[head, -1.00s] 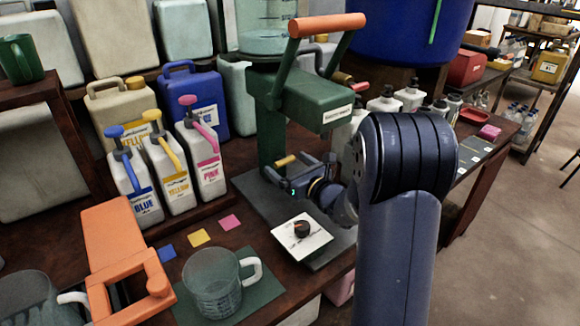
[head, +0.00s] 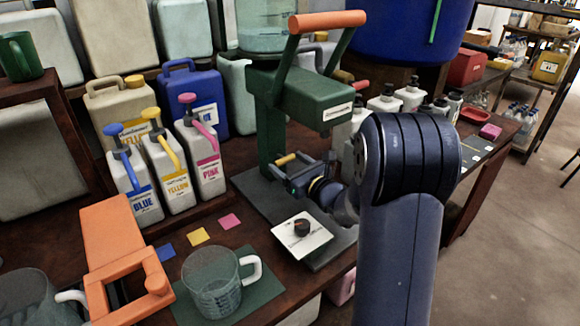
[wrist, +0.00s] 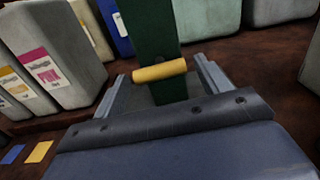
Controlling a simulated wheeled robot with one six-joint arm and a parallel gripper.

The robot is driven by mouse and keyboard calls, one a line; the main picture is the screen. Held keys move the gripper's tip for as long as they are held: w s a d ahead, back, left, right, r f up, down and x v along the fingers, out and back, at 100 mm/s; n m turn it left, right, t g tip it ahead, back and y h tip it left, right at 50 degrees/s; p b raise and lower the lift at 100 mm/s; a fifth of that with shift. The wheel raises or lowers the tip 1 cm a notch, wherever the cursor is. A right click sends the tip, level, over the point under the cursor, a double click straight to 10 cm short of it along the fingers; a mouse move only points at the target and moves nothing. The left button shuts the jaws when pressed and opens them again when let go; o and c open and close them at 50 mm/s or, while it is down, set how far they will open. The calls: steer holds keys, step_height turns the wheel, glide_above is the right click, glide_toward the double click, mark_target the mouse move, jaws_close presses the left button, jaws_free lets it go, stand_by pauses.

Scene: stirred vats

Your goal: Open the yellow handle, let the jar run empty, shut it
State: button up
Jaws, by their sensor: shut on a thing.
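The yellow handle (head: 286,160) is a short bar low on the front of the green stand (head: 268,130). It also shows in the wrist view (wrist: 160,71), lying crosswise between my two fingers. My gripper (head: 291,166) is shut on this handle. The clear jar (head: 264,28) sits on top of the stand, its top cut off by the picture edge. It looks pale greenish; I cannot tell its liquid level. A clear mug (head: 212,286) with a white handle stands on a green mat on the table.
Blue, yellow and pink pump bottles (head: 168,172) stand to the left. An orange-handled frame (head: 115,245) is at front left. The stand's orange-topped lever (head: 327,22) rises above my gripper.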

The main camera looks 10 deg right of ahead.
steer(key=n+b, duration=0.1)
steer(key=b, duration=0.2)
steer(key=n+b, duration=0.2)
steer(key=b, duration=0.1)
steer(key=shift+f, duration=0.4)
steer(key=n+b, duration=0.5)
steer(key=b, duration=0.2)
steer(key=shift+b, duration=0.3)
steer(key=n+b, duration=0.3)
steer(key=b, duration=0.2)
steer(key=shift+r, duration=0.1)
steer(key=shift+r+n+b, duration=0.25)
steer(key=shift+n+b, duration=0.8)
steer(key=shift+n, duration=0.65)
steer(key=o, duration=1)
steer(key=shift+c, duration=0.2)
steer(key=p+v, duration=0.2)
steer(key=v, duration=0.9)
